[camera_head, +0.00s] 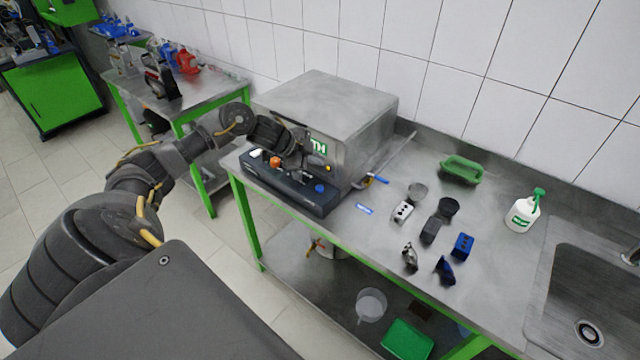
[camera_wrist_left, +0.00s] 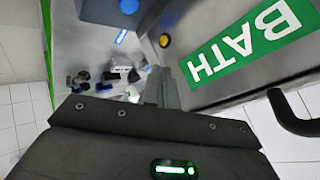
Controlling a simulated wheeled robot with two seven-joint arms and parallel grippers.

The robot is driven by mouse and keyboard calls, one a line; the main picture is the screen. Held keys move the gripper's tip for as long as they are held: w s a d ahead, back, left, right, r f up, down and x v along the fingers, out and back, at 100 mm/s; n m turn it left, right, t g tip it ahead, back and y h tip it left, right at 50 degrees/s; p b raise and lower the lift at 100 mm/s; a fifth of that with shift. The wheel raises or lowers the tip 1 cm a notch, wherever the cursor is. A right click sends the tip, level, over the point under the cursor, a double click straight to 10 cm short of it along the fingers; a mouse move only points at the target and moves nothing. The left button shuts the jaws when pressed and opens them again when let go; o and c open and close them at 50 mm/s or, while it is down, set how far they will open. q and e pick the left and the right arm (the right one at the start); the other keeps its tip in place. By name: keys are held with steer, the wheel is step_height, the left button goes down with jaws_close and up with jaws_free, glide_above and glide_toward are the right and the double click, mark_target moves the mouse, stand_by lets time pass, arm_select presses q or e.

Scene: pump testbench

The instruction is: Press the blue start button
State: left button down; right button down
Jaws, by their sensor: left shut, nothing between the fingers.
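The blue start button (camera_head: 320,188) sits near the right end of the dark control panel (camera_head: 290,188), in front of the metal bath box (camera_head: 330,100). My left gripper (camera_head: 306,165) hangs above the panel, left of and apart from the blue button. Its fingers are shut and empty. In the left wrist view the shut fingers (camera_wrist_left: 163,88) point up the picture, and the blue button (camera_wrist_left: 128,6) shows at the top edge, cut off by it. The green BATH label (camera_wrist_left: 245,45) is to the right of the fingers. My right gripper is in neither view.
An orange button (camera_head: 275,161) is on the panel left of the gripper. A yellow button (camera_head: 327,168) is on the box front. A blue-handled valve (camera_head: 377,179) stands to the right. Small parts, a green tray (camera_head: 461,169) and a white bottle (camera_head: 523,212) are farther right.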

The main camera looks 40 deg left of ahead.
arm_select(q)
steer(key=b, duration=0.6)
glide_above(316, 188)
step_height(316, 188, down, 6)
steer(key=shift+f, duration=0.9)
steer(key=shift+f, duration=0.15)
stand_by(0.8)
steer(key=shift+f, duration=0.3)
